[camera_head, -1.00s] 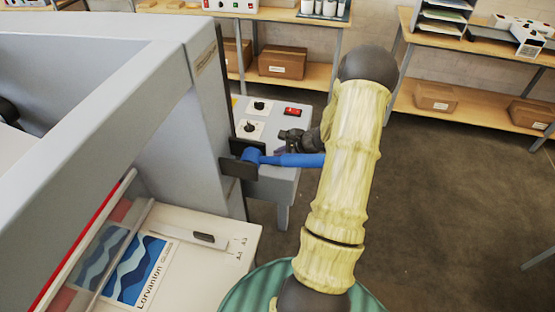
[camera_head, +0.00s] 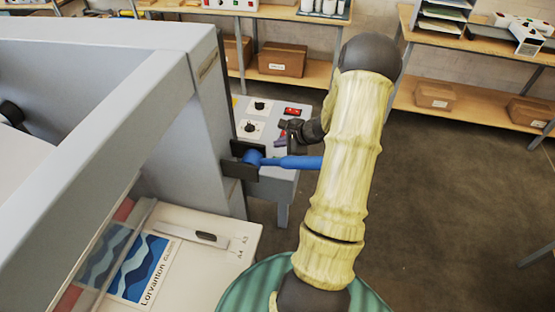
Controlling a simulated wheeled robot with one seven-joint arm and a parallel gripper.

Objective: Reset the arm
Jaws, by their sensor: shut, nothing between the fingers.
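My gripper (camera_head: 286,132) shows as a dark shape beside the control panel (camera_head: 264,128), its fingers shut and empty, partly hidden behind my cream-coloured arm. It is a little above and right of the blue crank handle (camera_head: 290,162), apart from it as far as this view shows. The grey roll laminator (camera_head: 160,100) fills the left side. Its panel has two black knobs and a red switch (camera_head: 293,112). A printed sheet with blue waves (camera_head: 140,268) lies on the white feed table (camera_head: 215,270) under a clear guard.
A workbench (camera_head: 375,40) with cardboard boxes (camera_head: 282,60) on its lower shelf stands at the back. Another bench at the right holds paper trays (camera_head: 442,22) and has more boxes below. The brown floor (camera_head: 450,220) at the right is clear.

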